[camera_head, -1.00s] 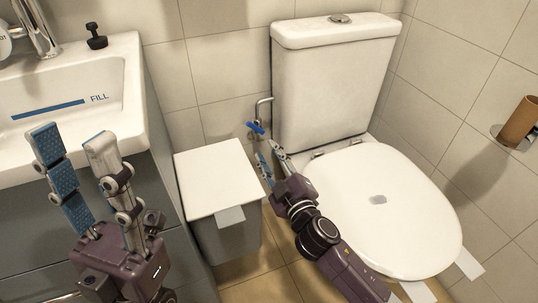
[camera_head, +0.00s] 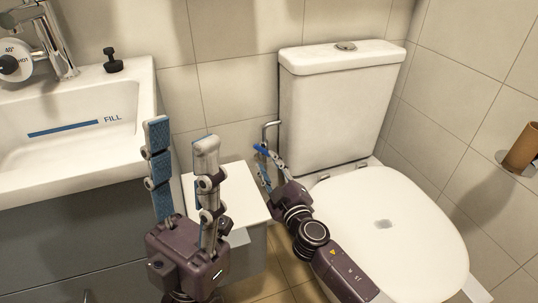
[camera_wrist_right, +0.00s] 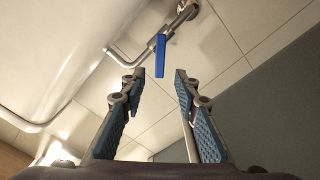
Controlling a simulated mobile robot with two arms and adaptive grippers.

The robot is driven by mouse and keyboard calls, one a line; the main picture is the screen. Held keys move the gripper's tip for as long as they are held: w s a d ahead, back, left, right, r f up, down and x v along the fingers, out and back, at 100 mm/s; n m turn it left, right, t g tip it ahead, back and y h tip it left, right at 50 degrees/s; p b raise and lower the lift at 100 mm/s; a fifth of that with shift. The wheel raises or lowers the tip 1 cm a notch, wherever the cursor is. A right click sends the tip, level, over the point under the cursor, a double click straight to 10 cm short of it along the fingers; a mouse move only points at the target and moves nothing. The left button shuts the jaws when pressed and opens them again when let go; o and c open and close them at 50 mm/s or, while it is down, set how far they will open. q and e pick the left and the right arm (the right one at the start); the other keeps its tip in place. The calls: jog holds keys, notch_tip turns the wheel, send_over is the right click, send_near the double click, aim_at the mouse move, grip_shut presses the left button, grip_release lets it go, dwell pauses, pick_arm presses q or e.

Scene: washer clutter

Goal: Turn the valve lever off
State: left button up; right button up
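The blue valve lever (camera_head: 261,149) sits on a metal pipe by the wall, left of the toilet tank. In the right wrist view the lever (camera_wrist_right: 160,56) hangs from the valve body (camera_wrist_right: 168,33), just beyond and between the fingertips. My right gripper (camera_head: 267,162) is at the lever in the head view; in its wrist view the gripper (camera_wrist_right: 160,78) is open with a gap around the lever's line. Contact cannot be made out. My left gripper (camera_head: 181,132) is open and empty, raised in front of the bin and sink.
The toilet (camera_head: 385,215) with closed lid stands right of the valve. A white-lidded bin (camera_head: 245,195) is below, partly behind my left gripper. The sink (camera_head: 80,165) is at the left. A paper roll holder (camera_head: 522,148) is on the right wall.

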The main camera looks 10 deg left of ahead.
aim_at(260, 150)
jog(key=b+x, duration=0.1)
jog(key=x, duration=0.3)
jog(key=shift+f+b, duration=0.15)
jog(key=shift+b, duration=0.15)
jog(key=shift+b+x, duration=0.3)
jog(key=shift+x, duration=0.5)
jog(key=shift+c, duration=0.4)
grip_shut()
